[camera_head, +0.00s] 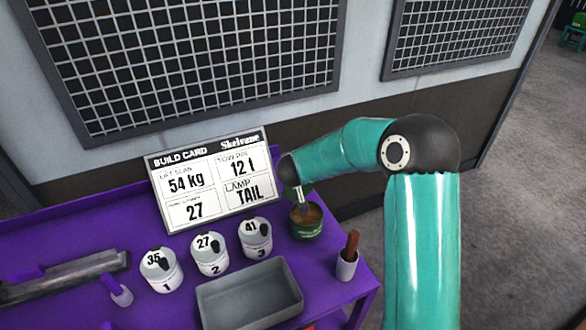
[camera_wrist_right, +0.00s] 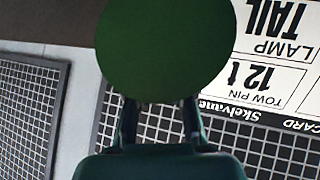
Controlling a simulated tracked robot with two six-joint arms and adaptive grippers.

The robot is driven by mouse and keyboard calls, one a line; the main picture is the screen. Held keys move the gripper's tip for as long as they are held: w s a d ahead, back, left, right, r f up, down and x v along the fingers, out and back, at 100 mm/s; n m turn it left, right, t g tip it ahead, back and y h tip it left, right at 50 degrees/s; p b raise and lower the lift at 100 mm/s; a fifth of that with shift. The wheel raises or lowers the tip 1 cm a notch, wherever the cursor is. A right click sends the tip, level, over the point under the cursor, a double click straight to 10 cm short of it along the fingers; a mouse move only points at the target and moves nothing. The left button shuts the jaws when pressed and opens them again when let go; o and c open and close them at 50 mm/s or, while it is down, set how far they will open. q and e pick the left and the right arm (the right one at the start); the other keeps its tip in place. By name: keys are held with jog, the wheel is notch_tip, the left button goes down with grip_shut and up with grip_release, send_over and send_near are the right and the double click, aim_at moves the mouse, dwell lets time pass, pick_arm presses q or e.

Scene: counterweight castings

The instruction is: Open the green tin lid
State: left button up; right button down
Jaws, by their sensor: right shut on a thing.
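The green tin (camera_head: 307,231) stands on the purple bench, right of the build card. Its mouth is uncovered and brown contents (camera_head: 312,214) show inside. My right gripper (camera_head: 301,203) reaches down to the tin's back left rim. In the right wrist view a round dark green lid (camera_wrist_right: 163,48) fills the top centre, with the two fingers at its lower edge. The gripper is shut on the lid. In the head view the lid is mostly hidden by the gripper. Whether the lid still touches the tin cannot be told. My left gripper is not in view.
Numbered white cups, 1 (camera_head: 161,272), 2 (camera_head: 210,256) and 3 (camera_head: 256,239), stand left of the tin. A grey tray (camera_head: 250,292) lies in front. A white cup with a brown handle (camera_head: 347,266) is at right. The build card (camera_head: 210,178) stands behind.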

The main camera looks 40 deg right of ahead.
jog(key=shift+s+a+f, duration=0.15)
jog(key=shift+s+f, duration=0.05)
jog(key=shift+f, duration=0.35)
jog(key=c, duration=1.2)
grip_release()
jog(key=shift+o, duration=0.9)
jog(key=shift+w+r, duration=0.1)
jog(key=shift+r, duration=0.15)
jog(key=shift+s+a+r, duration=0.15)
jog(key=shift+s+r, duration=0.05)
jog(key=shift+r, duration=0.2)
jog(key=v, duration=1)
jog(key=shift+s+a, duration=0.25)
jog(key=shift+s, duration=0.05)
jog(key=shift+r, duration=0.1)
